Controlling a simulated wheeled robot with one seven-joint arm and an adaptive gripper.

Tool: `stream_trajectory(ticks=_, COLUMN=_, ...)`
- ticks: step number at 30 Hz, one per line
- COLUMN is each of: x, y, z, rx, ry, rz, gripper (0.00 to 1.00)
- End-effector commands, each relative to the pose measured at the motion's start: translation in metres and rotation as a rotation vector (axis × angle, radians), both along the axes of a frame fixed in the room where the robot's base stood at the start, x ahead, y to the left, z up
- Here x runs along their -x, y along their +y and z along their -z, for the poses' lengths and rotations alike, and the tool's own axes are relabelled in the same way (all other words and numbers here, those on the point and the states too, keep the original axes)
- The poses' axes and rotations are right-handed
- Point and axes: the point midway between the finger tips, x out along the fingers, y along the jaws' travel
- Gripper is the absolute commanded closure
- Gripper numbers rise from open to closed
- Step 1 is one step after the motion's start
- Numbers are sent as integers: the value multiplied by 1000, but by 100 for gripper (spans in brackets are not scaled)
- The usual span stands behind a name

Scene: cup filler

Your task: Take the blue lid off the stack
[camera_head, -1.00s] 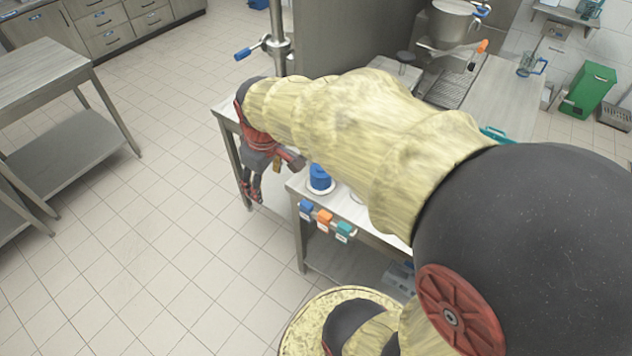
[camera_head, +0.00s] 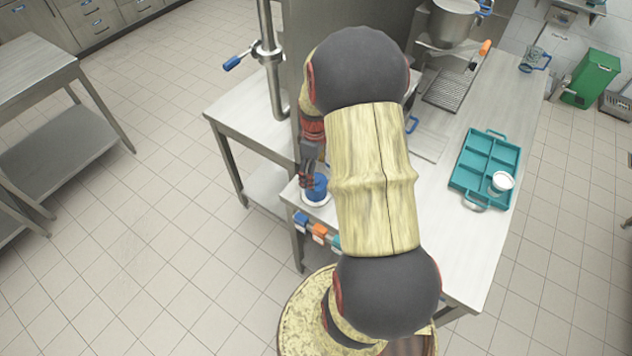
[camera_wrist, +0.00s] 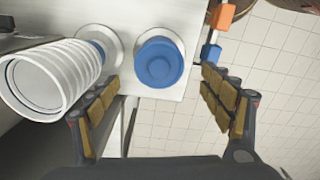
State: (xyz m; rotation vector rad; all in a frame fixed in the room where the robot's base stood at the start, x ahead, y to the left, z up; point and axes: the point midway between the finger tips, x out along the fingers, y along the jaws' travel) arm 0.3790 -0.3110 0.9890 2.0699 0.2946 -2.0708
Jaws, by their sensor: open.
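The stack of blue lids (camera_head: 318,188) stands on a white round base near the front left corner of the steel table. In the wrist view the blue lid (camera_wrist: 158,64) on top faces the camera, with the white base rim around it. My gripper (camera_head: 306,178) is beside the stack in the head view. In the wrist view my gripper (camera_wrist: 160,100) is open, its padded fingers apart to the left and right of the lid, with nothing held between them. I cannot tell the exact height gap between fingertips and lid.
A stack of ribbed white cups (camera_wrist: 48,80) rises close beside my left-hand finger in the wrist view. Coloured blocks (camera_head: 318,230) line the table's front edge. A teal tray (camera_head: 487,160) holding a white cup (camera_head: 501,183) lies to the right.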

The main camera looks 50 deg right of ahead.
Motion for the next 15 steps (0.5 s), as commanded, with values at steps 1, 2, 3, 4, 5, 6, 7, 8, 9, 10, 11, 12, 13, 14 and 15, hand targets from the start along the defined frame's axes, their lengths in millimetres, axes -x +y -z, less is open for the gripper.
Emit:
stream_trajectory(ticks=1, x=-1, y=0, z=9, rx=-2, ry=2, rz=0, gripper=20)
stream_trajectory(ticks=2, x=-2, y=-1, z=14, rx=-1, ry=1, rz=0, gripper=20)
stream_trajectory(ticks=3, x=-2, y=-1, z=20, rx=-2, ry=2, rz=0, gripper=20)
stream_trajectory(ticks=4, x=-1, y=-1, z=25, rx=-2, ry=3, rz=0, gripper=20)
stream_trajectory(ticks=5, x=-1, y=-1, z=28, rx=-1, ry=2, rz=0, gripper=20)
stream_trajectory(ticks=6, x=-2, y=-1, z=32, rx=-1, ry=1, rz=0, gripper=20)
stream_trajectory(ticks=7, x=-2, y=-1, z=33, rx=0, ry=0, rz=0, gripper=20)
stream_trajectory(ticks=8, x=-2, y=-1, z=34, rx=1, ry=-1, rz=0, gripper=20)
stream_trajectory(ticks=9, x=-2, y=-1, z=35, rx=1, ry=-1, rz=0, gripper=20)
stream_trajectory(ticks=10, x=-2, y=-1, z=35, rx=2, ry=-2, rz=0, gripper=20)
stream_trajectory(ticks=11, x=-2, y=-1, z=35, rx=2, ry=-2, rz=0, gripper=20)
stream_trajectory(ticks=12, x=-2, y=-1, z=34, rx=2, ry=-2, rz=0, gripper=20)
stream_trajectory(ticks=13, x=-2, y=-1, z=34, rx=1, ry=-1, rz=0, gripper=20)
stream_trajectory(ticks=14, x=-2, y=-1, z=34, rx=1, ry=-1, rz=0, gripper=20)
stream_trajectory(ticks=15, x=-2, y=-1, z=34, rx=1, ry=-1, rz=0, gripper=22)
